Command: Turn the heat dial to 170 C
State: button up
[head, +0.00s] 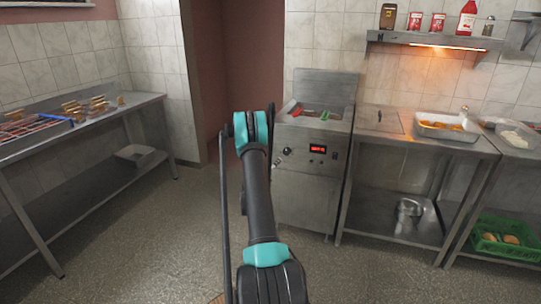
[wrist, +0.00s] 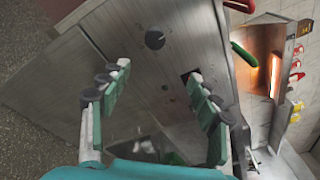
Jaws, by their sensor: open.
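The heat dial is a dark round knob (wrist: 154,40) on the steel front panel of the fryer (head: 300,190). In the head view the dial (head: 287,151) shows left of a lit red display (head: 318,149). The display's digits are too small to read, and I cannot tell the dial's setting. In the wrist view my gripper (wrist: 159,72) is open and empty, its fingers apart in front of the panel. The dial lies beyond the fingertips, near the upper middle, and does not appear to be touched. In the head view my arm hides the gripper.
Red- and green-handled baskets sit in the fryer top. A steel table (head: 385,148) with a tray of food (head: 447,135) stands at the right, below a shelf of bottles (head: 430,40). Another steel table (head: 70,135) is at the left. The floor (head: 150,230) between is clear.

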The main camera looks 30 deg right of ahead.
jog(key=f+n, duration=0.1)
send_near(286, 152)
jog(key=x, duration=0.9)
jog(key=shift+a+f, duration=0.1)
jog(key=shift+f, duration=0.05)
jog(key=c, duration=1.2)
